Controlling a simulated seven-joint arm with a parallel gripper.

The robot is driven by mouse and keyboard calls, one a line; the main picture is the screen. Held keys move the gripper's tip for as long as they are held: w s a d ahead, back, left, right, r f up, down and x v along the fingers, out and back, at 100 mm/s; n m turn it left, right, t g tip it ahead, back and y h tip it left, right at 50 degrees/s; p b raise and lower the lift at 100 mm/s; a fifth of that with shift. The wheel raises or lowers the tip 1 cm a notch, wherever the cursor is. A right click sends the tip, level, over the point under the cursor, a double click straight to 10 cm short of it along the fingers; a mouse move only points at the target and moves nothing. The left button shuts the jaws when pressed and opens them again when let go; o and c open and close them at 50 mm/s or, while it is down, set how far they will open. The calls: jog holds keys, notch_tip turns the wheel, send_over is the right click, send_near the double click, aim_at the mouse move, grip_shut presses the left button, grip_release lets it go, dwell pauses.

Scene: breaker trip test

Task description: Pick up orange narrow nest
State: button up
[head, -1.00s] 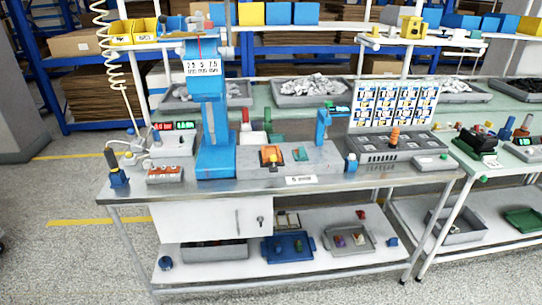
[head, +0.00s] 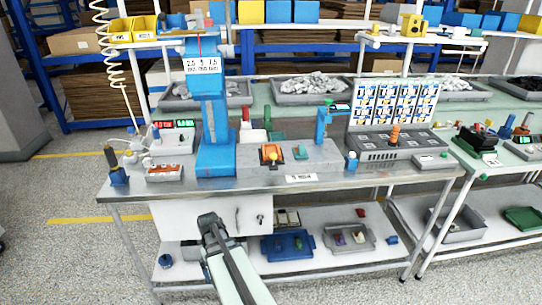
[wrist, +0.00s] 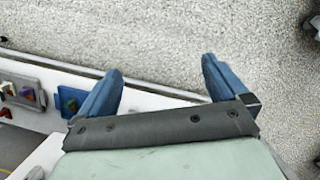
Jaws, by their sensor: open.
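The orange nest is not in the wrist view.
A blue press column (head: 215,130) stands close left of the nest. A slim blue post (head: 322,125) rises at the block's right. A grey panel (head: 395,145) stands further right. A blue tray (head: 270,256) lies on the lower shelf. The bench's front strip is mostly clear.

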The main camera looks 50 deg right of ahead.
jog(key=d+r+m, duration=0.1)
jog(key=d+r, duration=0.6)
jog(key=r, duration=0.1)
jog(key=d+r+m+t, duration=0.1)
jog(key=d+r, duration=0.6)
jog(key=r, duration=0.1)
jog(key=d+r+m+t+h, duration=0.1)
jog(key=d+r, duration=0.6)
jog(key=r, duration=0.1)
jog(key=shift+d+r, duration=0.1)
jog(key=shift+r, duration=0.25)
jog(key=d+r, duration=0.3)
jog(key=r, duration=0.1)
jog(key=w+d+r+m, duration=0.1)
jog(key=d+r, duration=0.3)
jog(key=d+r+m+h, duration=0.1)
jog(key=d+r, duration=0.3)
jog(key=shift+w+r+t, duration=0.2)
jog(key=shift+t, duration=0.2)
jog(key=w+d+r, duration=0.2)
jog(key=d+r, duration=0.2)
jog(key=r, duration=0.2)
send_near(270, 148)
jog(key=shift+y, duration=0.4)
jog(key=f, duration=0.7)
jog(key=shift+d+f, duration=0.35)
jog(key=shift+f, duration=0.05)
jog(key=c, duration=1.2)
jog(key=shift+c, duration=0.2)
